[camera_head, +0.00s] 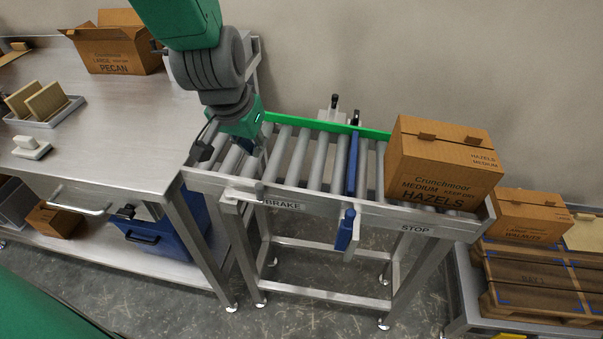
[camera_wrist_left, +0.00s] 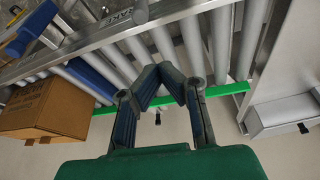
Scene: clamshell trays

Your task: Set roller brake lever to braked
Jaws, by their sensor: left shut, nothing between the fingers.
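The blue brake lever (camera_head: 346,230) hangs on the front rail of the roller conveyor (camera_head: 340,204), between the BRAKE label on the left and the STOP label on the right. It leans slightly and sits nearer STOP. In the left wrist view the blue lever (camera_wrist_left: 33,28) shows at the top left, with the BRAKE label nearby. My left gripper (camera_head: 203,148) is at the conveyor's left end, well left of the lever and apart from it. Its fingers are shut and empty in the left wrist view (camera_wrist_left: 160,72). My right gripper is in neither view.
A Hazels box (camera_head: 440,165) sits on the rollers at the right end. A blue crossbar (camera_head: 351,165) stands among the rollers. A green rail (camera_head: 325,126) runs along the back. A metal bench (camera_head: 110,120) adjoins at left. Floor before the lever is clear.

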